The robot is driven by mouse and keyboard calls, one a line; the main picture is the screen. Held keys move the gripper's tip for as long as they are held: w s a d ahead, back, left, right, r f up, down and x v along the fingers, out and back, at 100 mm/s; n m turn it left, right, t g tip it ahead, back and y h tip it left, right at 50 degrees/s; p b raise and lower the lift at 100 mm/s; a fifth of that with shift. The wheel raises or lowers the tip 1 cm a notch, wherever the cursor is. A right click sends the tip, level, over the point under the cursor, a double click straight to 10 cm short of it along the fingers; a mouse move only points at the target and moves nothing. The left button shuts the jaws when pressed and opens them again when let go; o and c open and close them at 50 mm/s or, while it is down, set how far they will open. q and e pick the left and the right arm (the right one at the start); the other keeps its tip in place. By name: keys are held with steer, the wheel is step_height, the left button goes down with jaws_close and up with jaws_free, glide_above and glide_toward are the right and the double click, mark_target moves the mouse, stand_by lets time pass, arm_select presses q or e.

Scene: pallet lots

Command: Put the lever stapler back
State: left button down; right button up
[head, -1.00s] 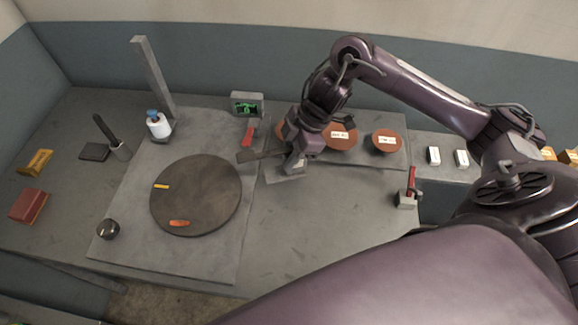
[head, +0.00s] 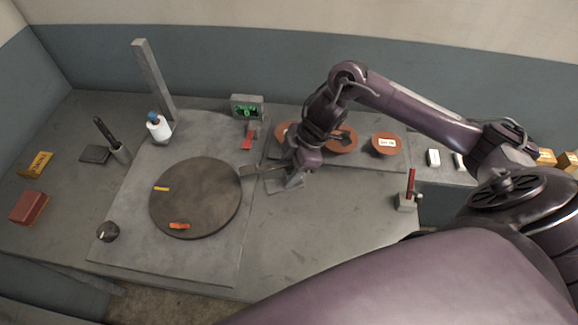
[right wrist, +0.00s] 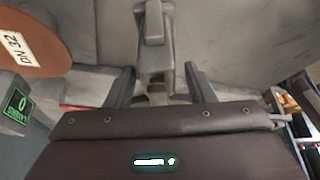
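A grey tool with a flat base plate (head: 287,187), which looks like the lever stapler, stands on the bench right of the round turntable. A flat dark piece (head: 251,170) sticks out from it to the left. My right gripper (right wrist: 160,88) is right at it from above and hides part of it in the head view. In the right wrist view the two dark fingers stand apart, one on each side of the tool's narrow grey part (right wrist: 155,55), with visible gaps. My left gripper is not in view.
The turntable (head: 195,200) carries small yellow and orange pieces. Behind are a green-lit display (head: 247,107), a red-handled item (head: 247,138) and labelled brown round containers (head: 386,144). A red lever on a grey block (head: 407,202) stands at right. The bench front middle is clear.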

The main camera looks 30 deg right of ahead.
steer(key=v, duration=1.2)
stand_by(0.5)
